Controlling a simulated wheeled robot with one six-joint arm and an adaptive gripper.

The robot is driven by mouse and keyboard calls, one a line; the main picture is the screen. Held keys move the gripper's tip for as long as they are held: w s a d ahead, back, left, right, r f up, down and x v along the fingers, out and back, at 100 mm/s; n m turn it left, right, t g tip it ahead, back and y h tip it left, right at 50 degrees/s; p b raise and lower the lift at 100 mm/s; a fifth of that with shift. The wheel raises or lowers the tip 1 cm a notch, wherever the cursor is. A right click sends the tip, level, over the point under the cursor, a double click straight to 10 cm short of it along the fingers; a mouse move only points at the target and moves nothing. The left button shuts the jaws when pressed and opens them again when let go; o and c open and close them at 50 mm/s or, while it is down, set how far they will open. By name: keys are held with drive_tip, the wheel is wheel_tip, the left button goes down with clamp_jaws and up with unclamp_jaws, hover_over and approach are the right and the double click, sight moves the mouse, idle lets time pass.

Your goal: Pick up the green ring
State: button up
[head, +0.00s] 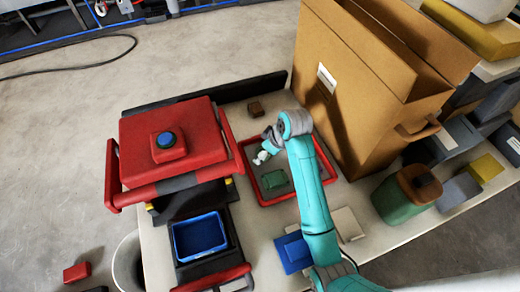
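No clear ring shape shows in the head view. A small dark green piece (275,179) lies inside a red-rimmed tray (287,199) on the table; it is too small to tell whether it is a ring. My teal arm reaches up from the bottom and bends over the tray's right side. My gripper (262,156) hangs at the arm's end over the tray's far left part, beyond the green piece and apart from it in the picture. A pale shape shows at its tip; I cannot tell whether it is the fingers or a held thing.
A red-topped machine (172,141) with a blue bin (200,236) stands left of the tray. A tall open cardboard box (350,90) stands at the right. A brown block (256,109) lies behind the tray. A green container (402,200) and blue piece (293,252) are nearer.

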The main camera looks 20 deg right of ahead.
drive_tip(key=c, duration=1.3)
drive_tip(key=shift+o, duration=0.2)
